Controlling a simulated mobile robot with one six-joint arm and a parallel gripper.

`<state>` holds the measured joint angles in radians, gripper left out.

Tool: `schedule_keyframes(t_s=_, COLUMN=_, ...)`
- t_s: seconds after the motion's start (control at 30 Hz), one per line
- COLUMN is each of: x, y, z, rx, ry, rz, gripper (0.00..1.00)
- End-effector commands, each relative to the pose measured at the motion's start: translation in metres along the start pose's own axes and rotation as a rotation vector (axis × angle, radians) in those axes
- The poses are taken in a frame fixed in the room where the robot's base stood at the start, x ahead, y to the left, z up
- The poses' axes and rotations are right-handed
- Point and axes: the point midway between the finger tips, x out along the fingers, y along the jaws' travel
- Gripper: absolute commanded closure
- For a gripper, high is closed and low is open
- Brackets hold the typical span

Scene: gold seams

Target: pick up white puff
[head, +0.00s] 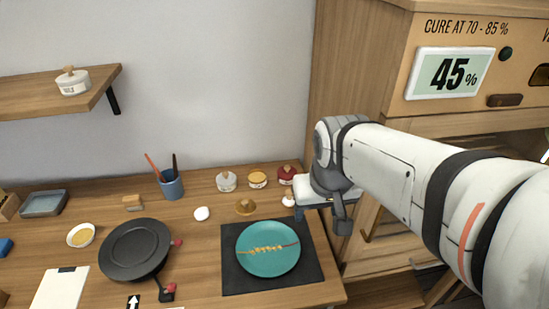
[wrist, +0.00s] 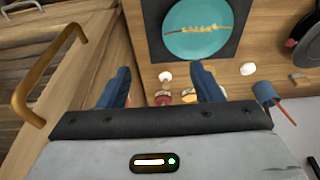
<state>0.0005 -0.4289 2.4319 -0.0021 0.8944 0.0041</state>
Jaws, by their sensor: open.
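Two small white rounded things lie on the wooden table, and I cannot tell for certain which is the white puff. One white blob (head: 201,213) lies left of the wooden-knobbed item; it also shows in the wrist view (wrist: 248,68). The other small white thing (head: 288,201) is close to my gripper, right of that item; in the wrist view (wrist: 166,76) it appears between the fingertips, below the plate. My gripper (wrist: 160,70) is open, its blue fingers apart with nothing held. In the head view it is over the table's right side, partly hidden by my arm.
A teal plate (head: 268,262) with a gold seam lies on a dark mat (head: 230,284). Lidded jars (head: 226,181) stand behind, beside a blue brush cup (head: 172,186). A black pan-like disc (head: 134,246) is at left. A cabinet with a brass handle (wrist: 32,110) borders the right side.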

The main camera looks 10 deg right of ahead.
Motion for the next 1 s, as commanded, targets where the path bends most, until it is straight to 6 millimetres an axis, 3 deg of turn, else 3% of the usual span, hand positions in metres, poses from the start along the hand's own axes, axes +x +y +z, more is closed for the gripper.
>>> schedule_keyframes(t_s=0.27, x=0.036, y=0.000, z=-0.077, rx=-0.002, ry=-0.084, rz=0.000, gripper=0.41)
schedule_keyframes(t_s=0.6, x=0.115, y=0.000, z=-0.155, rx=-0.004, ry=-0.177, rz=-0.001, gripper=0.41)
schedule_keyframes(t_s=0.8, x=0.167, y=0.001, z=-0.185, rx=-0.005, ry=-0.222, rz=-0.001, gripper=0.41)
schedule_keyframes(t_s=1.0, x=0.194, y=0.001, z=-0.197, rx=-0.005, ry=-0.243, rz=-0.002, gripper=0.41)
